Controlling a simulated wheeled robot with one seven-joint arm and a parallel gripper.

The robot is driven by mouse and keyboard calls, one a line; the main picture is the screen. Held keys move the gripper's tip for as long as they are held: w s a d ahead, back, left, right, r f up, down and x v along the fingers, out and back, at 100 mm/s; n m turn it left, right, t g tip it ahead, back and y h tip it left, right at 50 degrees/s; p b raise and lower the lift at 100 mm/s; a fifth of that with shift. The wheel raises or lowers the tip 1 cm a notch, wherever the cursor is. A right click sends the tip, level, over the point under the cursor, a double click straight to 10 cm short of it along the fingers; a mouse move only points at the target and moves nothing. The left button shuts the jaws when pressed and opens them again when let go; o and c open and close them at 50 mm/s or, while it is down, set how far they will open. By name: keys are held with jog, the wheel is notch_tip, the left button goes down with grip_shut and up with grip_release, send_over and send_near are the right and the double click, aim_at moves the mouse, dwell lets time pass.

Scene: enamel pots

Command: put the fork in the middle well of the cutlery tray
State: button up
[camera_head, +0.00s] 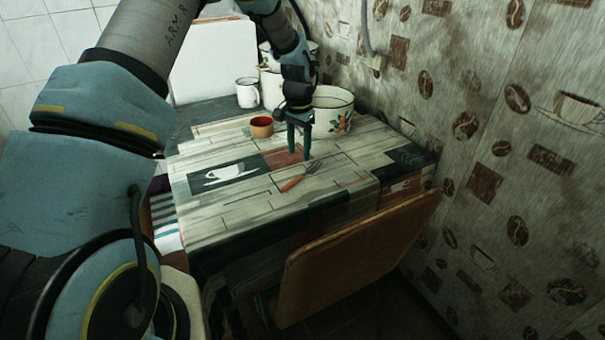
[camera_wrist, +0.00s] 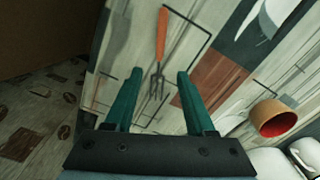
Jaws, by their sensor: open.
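The fork (camera_head: 300,177) has an orange handle and grey tines and lies flat on the table. In the wrist view the fork (camera_wrist: 160,55) shows with its handle pointing up and its tines toward my gripper. My gripper (camera_head: 299,158) is open and empty, pointing down just behind the fork in the head view. In the wrist view my gripper (camera_wrist: 158,75) has its two teal fingers on either side of the line of the tines, apart from the fork. I cannot make out a cutlery tray in either view.
A small orange-brown cup (camera_head: 262,127), a white mug (camera_head: 247,92) and a large flowered enamel pot (camera_head: 332,108) stand at the back of the table (camera_head: 230,215). A wooden chair back (camera_head: 355,260) stands at the front edge. The table's front left is clear.

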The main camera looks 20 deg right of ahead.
aim_at(299, 176)
jog(key=shift+f+p, duration=1.65)
jog(key=shift+f, duration=2.55)
grip_shut()
